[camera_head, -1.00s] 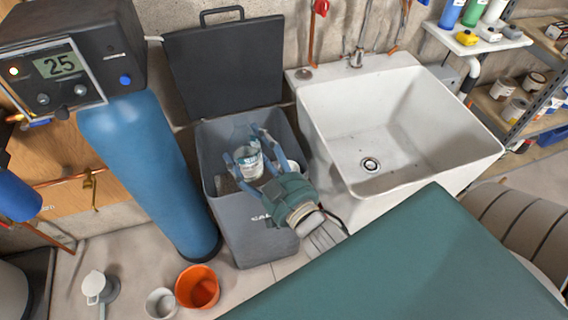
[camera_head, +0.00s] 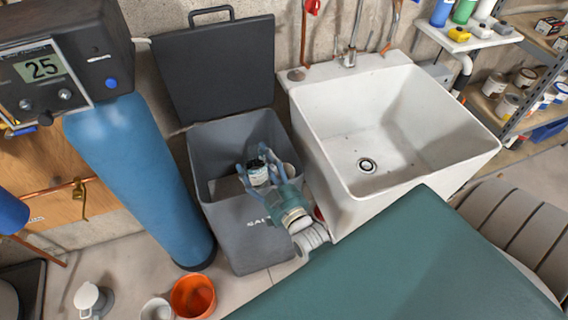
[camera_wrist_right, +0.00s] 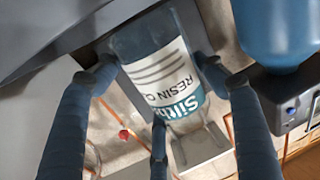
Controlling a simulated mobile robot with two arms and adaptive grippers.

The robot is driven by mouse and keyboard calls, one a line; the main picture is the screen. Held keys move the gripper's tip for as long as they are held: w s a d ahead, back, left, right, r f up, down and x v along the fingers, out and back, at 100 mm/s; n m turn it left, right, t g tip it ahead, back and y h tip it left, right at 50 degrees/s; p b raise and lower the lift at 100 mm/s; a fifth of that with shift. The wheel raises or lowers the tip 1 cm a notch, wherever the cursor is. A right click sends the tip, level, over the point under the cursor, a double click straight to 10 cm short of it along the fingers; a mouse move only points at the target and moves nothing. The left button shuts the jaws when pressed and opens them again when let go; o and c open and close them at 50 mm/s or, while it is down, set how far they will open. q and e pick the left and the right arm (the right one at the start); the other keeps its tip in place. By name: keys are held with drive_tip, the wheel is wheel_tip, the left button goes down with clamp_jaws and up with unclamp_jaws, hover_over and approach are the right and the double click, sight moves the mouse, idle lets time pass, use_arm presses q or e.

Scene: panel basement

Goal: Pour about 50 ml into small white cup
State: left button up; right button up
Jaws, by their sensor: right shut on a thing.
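My right gripper (camera_head: 262,165) is shut on a clear bottle with a white and blue resin cleaner label (camera_head: 258,178), inside the mouth of the grey salt bin (camera_head: 250,240). The wrist view shows the bottle (camera_wrist_right: 165,75) between the blue fingers, roughly upright with some lean; its contents are hard to make out. A whitish cup (camera_head: 157,309) stands on the floor at lower left. My left gripper is not in view.
The bin's dark lid (camera_head: 215,65) stands open behind it. A white sink (camera_head: 385,140) is at the right, a blue softener tank (camera_head: 140,180) at the left. An orange bucket (camera_head: 193,296) and a white lidded container (camera_head: 90,297) are on the floor.

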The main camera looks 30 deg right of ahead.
sight(258, 179)
drive_tip(key=shift+r+m, duration=0.2)
drive_tip(key=shift+m, duration=0.2)
drive_tip(key=shift+m, duration=0.5)
drive_tip(key=shift+m+g, duration=0.3)
drive_tip(key=shift+m, duration=0.6)
drive_tip(key=m, duration=0.1)
drive_tip(key=m+b, duration=0.1)
drive_tip(key=m, duration=0.1)
drive_tip(key=shift+d+f+y, duration=0.15)
drive_tip(key=shift+f+y, duration=0.2)
drive_tip(key=shift+y, duration=0.05)
drive_tip(key=m+b, duration=0.1)
drive_tip(key=a+f+m, duration=0.1)
drive_tip(key=m, duration=0.1)
drive_tip(key=shift+a+g+b, duration=0.2)
drive_tip(key=shift+g+b, duration=0.2)
drive_tip(key=shift+s+a+r+m+y, duration=0.1)
drive_tip(key=shift+a+r+m+y, duration=0.35)
drive_tip(key=shift+m, duration=0.35)
drive_tip(key=shift+a+f+m+b, duration=0.2)
drive_tip(key=shift+f+m+b, duration=0.7)
drive_tip(key=shift+b, duration=0.35)
drive_tip(key=shift+r+y+p, duration=0.2)
drive_tip(key=shift+y+p, duration=0.05)
drive_tip(key=shift+p, duration=0.1)
drive_tip(key=shift+d+m, duration=0.25)
drive_tip(key=shift+m, duration=0.35)
